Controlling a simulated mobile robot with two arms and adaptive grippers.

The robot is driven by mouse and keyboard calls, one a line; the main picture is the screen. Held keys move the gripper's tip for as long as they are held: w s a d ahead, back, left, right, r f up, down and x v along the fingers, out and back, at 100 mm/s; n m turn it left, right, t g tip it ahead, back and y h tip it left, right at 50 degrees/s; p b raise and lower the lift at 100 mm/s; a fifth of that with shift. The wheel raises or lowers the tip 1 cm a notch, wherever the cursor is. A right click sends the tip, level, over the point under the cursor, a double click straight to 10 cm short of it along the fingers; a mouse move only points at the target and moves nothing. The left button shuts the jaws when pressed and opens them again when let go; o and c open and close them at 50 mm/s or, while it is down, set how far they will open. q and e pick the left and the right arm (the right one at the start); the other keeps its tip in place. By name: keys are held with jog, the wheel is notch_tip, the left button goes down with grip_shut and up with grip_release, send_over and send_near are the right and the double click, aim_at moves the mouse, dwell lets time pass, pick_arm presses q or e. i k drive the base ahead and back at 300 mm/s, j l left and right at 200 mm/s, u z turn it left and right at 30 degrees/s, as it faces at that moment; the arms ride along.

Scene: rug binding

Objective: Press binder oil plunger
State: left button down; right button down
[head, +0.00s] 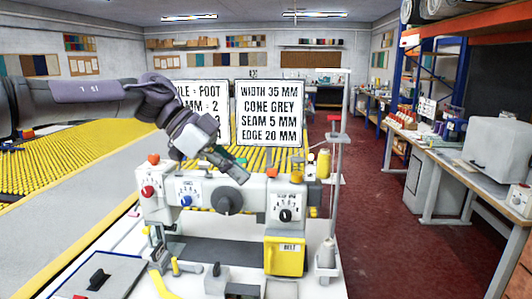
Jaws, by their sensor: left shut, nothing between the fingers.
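The white binder machine (248,200) stands on a pale bench in the middle of the head view. An orange-red cap (153,158) sits on its top left and an orange knob (297,177) on its top right; I cannot tell for sure which is the oil plunger. My left gripper (236,176) reaches in from the left, tilted downward, and looks shut and empty. Its fingertips are over the machine's upper middle, between the two caps; whether they touch the machine I cannot tell. My right gripper is not in view.
Two sign boards, one reading WIDTH 35 MM (270,112), stand behind the machine; my arm covers part of the left one. A thread stand (337,170) with a grey cone (326,253) rises at the right. A yellow BELT box (285,256) is on the machine's front. Red floor (400,240) is clear at right.

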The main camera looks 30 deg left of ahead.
aim_at(272, 173)
jog(key=i+j, duration=1)
